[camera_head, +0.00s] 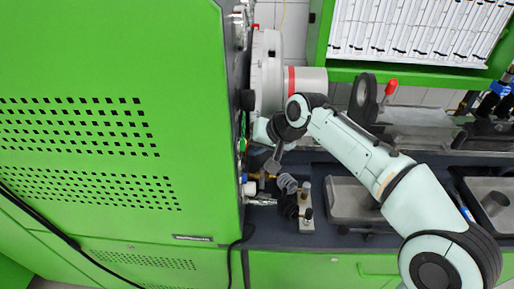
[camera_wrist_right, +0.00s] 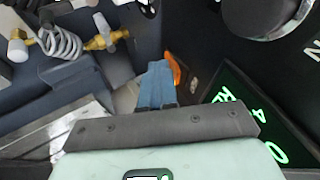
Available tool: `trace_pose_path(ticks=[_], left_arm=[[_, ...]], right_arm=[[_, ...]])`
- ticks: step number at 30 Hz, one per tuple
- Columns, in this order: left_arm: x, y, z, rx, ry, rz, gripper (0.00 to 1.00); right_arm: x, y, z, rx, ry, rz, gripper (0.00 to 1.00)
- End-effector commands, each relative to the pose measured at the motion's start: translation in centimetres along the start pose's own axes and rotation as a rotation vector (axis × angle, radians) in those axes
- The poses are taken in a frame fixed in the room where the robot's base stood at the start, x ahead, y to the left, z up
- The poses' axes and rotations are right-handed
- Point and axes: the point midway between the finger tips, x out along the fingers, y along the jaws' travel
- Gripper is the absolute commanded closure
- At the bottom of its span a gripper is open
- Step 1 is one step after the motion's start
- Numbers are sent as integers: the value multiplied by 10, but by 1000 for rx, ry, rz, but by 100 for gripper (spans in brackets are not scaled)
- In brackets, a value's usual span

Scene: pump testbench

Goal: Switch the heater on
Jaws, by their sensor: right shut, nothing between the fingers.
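My right gripper is shut and empty; its blue fingers (camera_wrist_right: 157,82) point away from the wrist in the right wrist view. An orange part (camera_wrist_right: 174,68) shows just right of the fingertips, partly hidden by them. It may be the heater switch, but I cannot tell for sure, nor whether the fingers touch it. In the head view my right arm reaches left to the side panel of the green cabinet (camera_head: 110,120), and the fingertips are not clearly visible there. My left gripper is not in view.
A dark panel with a lit green display (camera_wrist_right: 245,120) and a large black knob (camera_wrist_right: 262,14) lie close to the fingers. A coiled tube with brass fittings (camera_wrist_right: 62,42) is at the left. Metal trays (camera_head: 352,198) sit in the bench below my arm.

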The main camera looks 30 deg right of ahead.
Motion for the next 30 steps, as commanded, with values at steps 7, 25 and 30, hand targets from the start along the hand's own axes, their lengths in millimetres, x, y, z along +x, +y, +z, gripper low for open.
trace_pose_path(ticks=[7,25,30], left_arm=[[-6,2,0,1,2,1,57],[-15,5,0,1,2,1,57],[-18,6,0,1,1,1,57]], right_arm=[[-6,-4,-3,-1,3,-3,100],[-13,-9,-6,-1,1,-4,100],[-16,-9,-9,-1,1,-4,100]])
